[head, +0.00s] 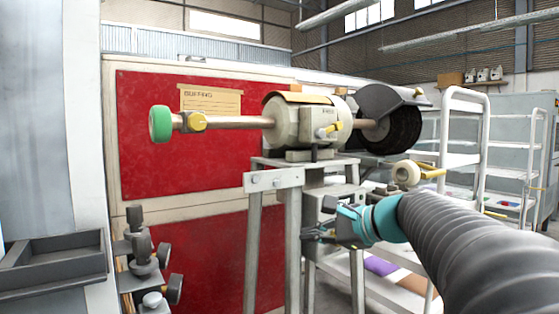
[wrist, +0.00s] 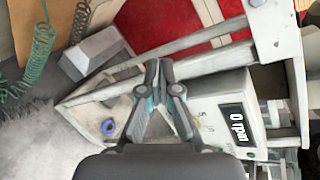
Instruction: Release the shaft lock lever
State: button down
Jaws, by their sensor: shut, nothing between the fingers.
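The buffing machine's motor (head: 303,122) sits on a grey stand, with a shaft (head: 240,122) running out left and right. A small yellow lever (head: 329,130) on the motor's front face looks like the shaft lock lever; its exact setting is too small to tell. A dark brush wheel (head: 398,130) under a grey guard is on the right. My gripper (head: 308,236) is below the motor, apart from the lever, shut and empty. Its closed fingertips show in the wrist view (wrist: 159,68).
A box with a "0 rpm" display (wrist: 233,113) is beside my gripper in the wrist view, with a blue knob (wrist: 108,127) to the left. A red panel (head: 180,150) stands behind the machine. White shelving (head: 465,135) is at right, a dark tray (head: 55,262) at lower left.

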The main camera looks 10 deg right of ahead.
jog(key=w+d+r+m+t, duration=0.4)
jog(key=w+d+r+m, duration=0.15)
jog(key=d, duration=0.35)
jog(key=m+t+y+b, duration=0.1)
jog(key=m+t, duration=0.2)
send_near(335, 134)
notch_tip(335, 134, down, 5)
jog(key=s+d, duration=0.2)
jog(key=shift+s+d, duration=0.35)
jog(key=shift+w, duration=0.1)
jog(key=x, duration=0.3)
jog(key=p+x, duration=0.1)
jog(key=x, duration=0.5)
jog(key=shift+w+r, duration=0.15)
jog(key=shift+r, duration=0.15)
jog(key=r, duration=0.1)
jog(key=a+r+p, duration=0.1)
jog(key=r, duration=0.1)
jog(key=shift+a, duration=0.1)
jog(key=shift+a+r, duration=0.15)
jog(key=shift+r, duration=0.25)
jog(key=shift+a, duration=0.1)
